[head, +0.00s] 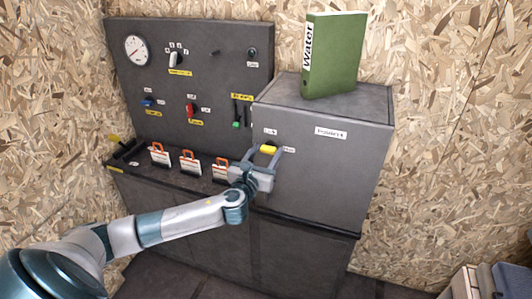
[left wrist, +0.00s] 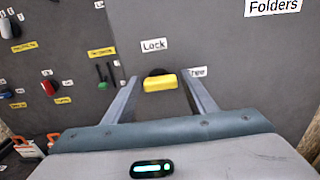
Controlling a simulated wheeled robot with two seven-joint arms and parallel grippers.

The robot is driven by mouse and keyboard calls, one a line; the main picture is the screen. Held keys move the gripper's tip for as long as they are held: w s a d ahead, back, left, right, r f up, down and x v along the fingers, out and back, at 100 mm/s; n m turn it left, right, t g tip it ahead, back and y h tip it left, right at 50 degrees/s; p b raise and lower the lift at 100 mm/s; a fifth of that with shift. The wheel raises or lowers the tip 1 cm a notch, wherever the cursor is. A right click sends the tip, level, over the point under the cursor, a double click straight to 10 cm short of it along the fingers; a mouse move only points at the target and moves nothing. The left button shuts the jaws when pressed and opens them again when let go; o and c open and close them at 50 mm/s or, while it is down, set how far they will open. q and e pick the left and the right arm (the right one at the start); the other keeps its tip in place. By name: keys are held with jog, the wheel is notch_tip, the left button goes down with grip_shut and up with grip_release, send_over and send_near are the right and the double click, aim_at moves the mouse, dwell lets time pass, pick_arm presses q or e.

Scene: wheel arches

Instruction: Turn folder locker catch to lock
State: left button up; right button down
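The folder locker (head: 330,160) is a dark grey box at the right of the panel, with a "Folders" label on its front. Its catch (head: 268,149) is a small yellow bar on a dark round base, beside a "Lock" label and a second label to its right. In the left wrist view the catch (left wrist: 160,83) lies level between the two fingers. My left gripper (head: 264,155) is open, one finger on each side of the catch, with visible gaps. Whether the fingertips touch the locker face cannot be told. My right gripper is not in view.
A green binder marked "Water" (head: 334,55) stands on top of the locker. Left of it is a control panel (head: 225,75) with a gauge, knobs and switches. Several orange-handled padlock-like items (head: 190,163) stand on the ledge below. Boxes (head: 490,282) lie at the bottom right.

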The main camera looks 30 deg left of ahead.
pick_arm(q)
jog(key=c, duration=0.7)
